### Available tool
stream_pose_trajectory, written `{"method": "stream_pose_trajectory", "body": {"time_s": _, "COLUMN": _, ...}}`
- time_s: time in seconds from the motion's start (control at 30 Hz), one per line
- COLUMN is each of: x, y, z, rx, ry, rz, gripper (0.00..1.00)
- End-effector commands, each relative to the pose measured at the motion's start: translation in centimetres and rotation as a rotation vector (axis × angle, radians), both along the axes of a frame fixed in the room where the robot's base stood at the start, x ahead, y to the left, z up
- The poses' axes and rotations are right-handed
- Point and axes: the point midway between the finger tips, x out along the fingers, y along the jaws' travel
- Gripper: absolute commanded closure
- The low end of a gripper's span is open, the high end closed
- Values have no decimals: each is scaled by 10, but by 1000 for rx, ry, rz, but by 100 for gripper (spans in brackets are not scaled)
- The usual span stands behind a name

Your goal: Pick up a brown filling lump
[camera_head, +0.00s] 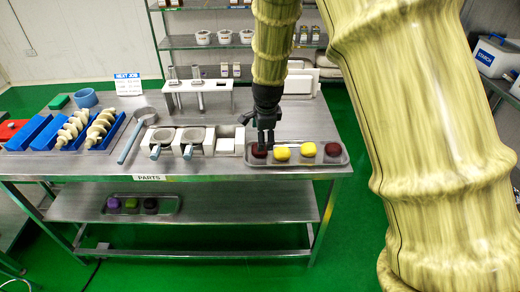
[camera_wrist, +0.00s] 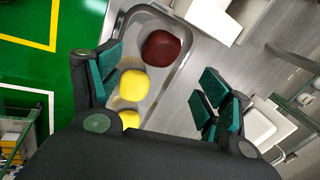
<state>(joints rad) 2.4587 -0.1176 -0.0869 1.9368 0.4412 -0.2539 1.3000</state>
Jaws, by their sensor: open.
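A metal tray (camera_head: 298,163) at the right of the table holds a row of lumps. My gripper (camera_head: 266,143) hangs pointing down over the tray's left end, partly in front of the red-brown lump. In the wrist view my gripper (camera_wrist: 160,77) is open and empty. The red-brown lump (camera_wrist: 161,47) and yellow lumps (camera_wrist: 133,85) show there; the darker brown lump is hidden.
White holders with metal cups (camera_head: 193,141) stand left of the tray. A white rack (camera_head: 198,97) stands behind. Blue trays with augers (camera_head: 87,135) are at the left.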

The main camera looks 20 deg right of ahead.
Motion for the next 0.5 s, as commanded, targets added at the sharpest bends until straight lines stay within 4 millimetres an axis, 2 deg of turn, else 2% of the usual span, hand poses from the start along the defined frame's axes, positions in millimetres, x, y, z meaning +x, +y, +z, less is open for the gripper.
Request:
{"method": "stream_pose_trajectory", "body": {"time_s": 0.2, "x": 7, "y": 0, "z": -22, "rx": 0, "ry": 1, "rz": 2, "gripper": 22}}
{"method": "stream_pose_trajectory", "body": {"time_s": 0.5, "x": 10, "y": -1, "z": -34, "rx": 0, "ry": 0, "rz": 0, "gripper": 22}}
